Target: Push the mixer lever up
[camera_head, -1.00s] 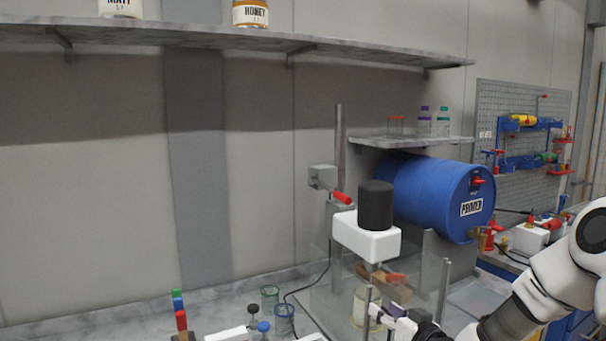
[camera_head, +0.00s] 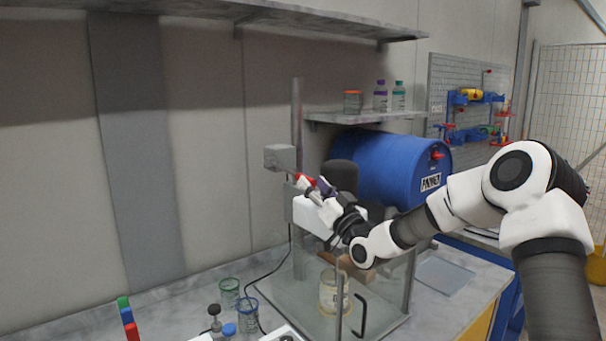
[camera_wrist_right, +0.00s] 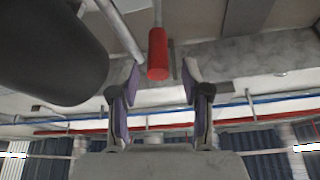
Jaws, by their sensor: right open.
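The mixer has a black motor (camera_head: 342,175) on a white head (camera_head: 308,216), beside an upright metal post. Its lever has a red handle (camera_head: 305,180) that slants down to the right from a grey block (camera_head: 280,157) on the post. My right gripper (camera_head: 319,188) is at the handle's free end and partly covers it. In the right wrist view the red handle (camera_wrist_right: 158,52) lies between the fingertips of my open right gripper (camera_wrist_right: 160,84), with gaps visible on both sides. The black motor (camera_wrist_right: 50,50) is close to the left finger there. My left gripper is not in view.
A jar (camera_head: 333,292) stands under the mixer behind a clear guard. A blue drum (camera_head: 390,168) lies behind it. A shelf (camera_head: 365,116) with small bottles is above. Glass beakers (camera_head: 244,309) stand on the counter at left, with bare counter (camera_head: 60,325) beyond.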

